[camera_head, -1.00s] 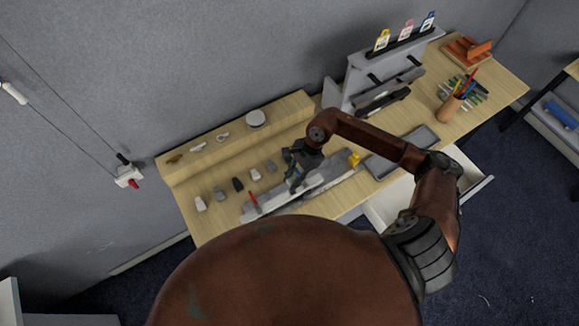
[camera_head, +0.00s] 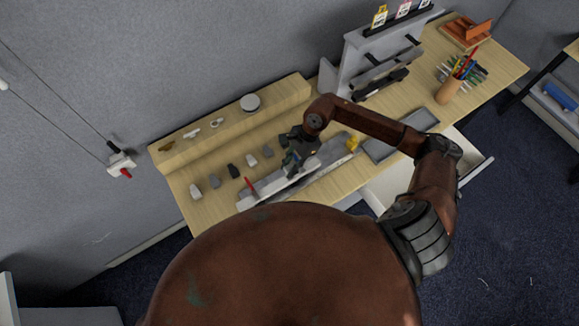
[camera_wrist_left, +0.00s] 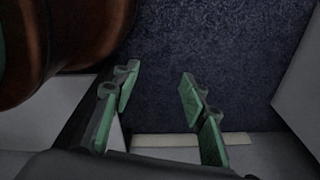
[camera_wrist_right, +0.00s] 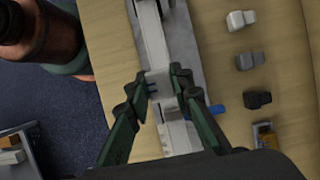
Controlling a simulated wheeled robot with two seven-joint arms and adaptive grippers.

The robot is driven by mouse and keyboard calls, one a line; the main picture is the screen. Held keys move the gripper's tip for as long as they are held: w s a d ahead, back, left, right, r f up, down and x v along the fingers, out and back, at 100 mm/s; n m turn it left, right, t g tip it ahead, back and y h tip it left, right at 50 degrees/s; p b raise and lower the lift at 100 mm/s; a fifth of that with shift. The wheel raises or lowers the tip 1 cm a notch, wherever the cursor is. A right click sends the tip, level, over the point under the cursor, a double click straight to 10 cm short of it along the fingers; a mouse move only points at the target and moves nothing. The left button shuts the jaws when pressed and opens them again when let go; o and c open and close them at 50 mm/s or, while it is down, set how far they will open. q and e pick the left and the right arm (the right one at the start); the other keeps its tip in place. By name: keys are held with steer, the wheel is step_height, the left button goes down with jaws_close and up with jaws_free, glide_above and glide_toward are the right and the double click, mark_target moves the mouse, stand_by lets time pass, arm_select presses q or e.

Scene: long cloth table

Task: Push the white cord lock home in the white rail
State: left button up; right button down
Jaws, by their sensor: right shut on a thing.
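The white rail (camera_wrist_right: 151,32) lies lengthwise in a grey fixture on the table in the right wrist view. In the head view the rail (camera_head: 275,186) is partly covered by my right arm. My right gripper (camera_wrist_right: 161,84) is over the rail, its fingers shut on a small whitish piece, the white cord lock (camera_wrist_right: 160,79). The lock is at the rail, but its seating depth cannot be told. In the head view the right gripper (camera_head: 291,164) hides it. My left gripper (camera_wrist_left: 158,84) is open and empty over dark floor.
Several small white, grey and dark blocks (camera_head: 214,181) stand in a row beside the fixture. A red stick (camera_head: 249,184) and a yellow piece (camera_head: 352,143) are at its ends. A grey tray (camera_head: 400,136), a pencil cup (camera_head: 447,93) and an open drawer (camera_head: 470,165) lie right.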

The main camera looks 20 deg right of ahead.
step_height(320, 180, down, 2)
steer(key=shift+f+b, duration=0.1)
steer(key=shift+b, duration=0.65)
steer(key=shift+f+b, duration=0.45)
steer(key=shift+b, duration=0.05)
steer(key=shift+f, duration=0.1)
arm_select(q)
steer(key=f, duration=0.1)
steer(key=s+f, duration=0.1)
steer(key=f, duration=0.1)
steer(key=shift+s+f, duration=0.2)
steer(key=shift+w, duration=0.25)
steer(key=shift+f, duration=0.15)
steer(key=shift+f+b, duration=0.25)
steer(key=shift+b, duration=0.25)
steer(key=shift+s+f+b, duration=0.15)
steer(key=shift+f+b, duration=0.6)
steer(key=shift+f+b, duration=0.8)
steer(key=shift+f, duration=0.05)
arm_select(e)
steer(key=shift+f, duration=0.8)
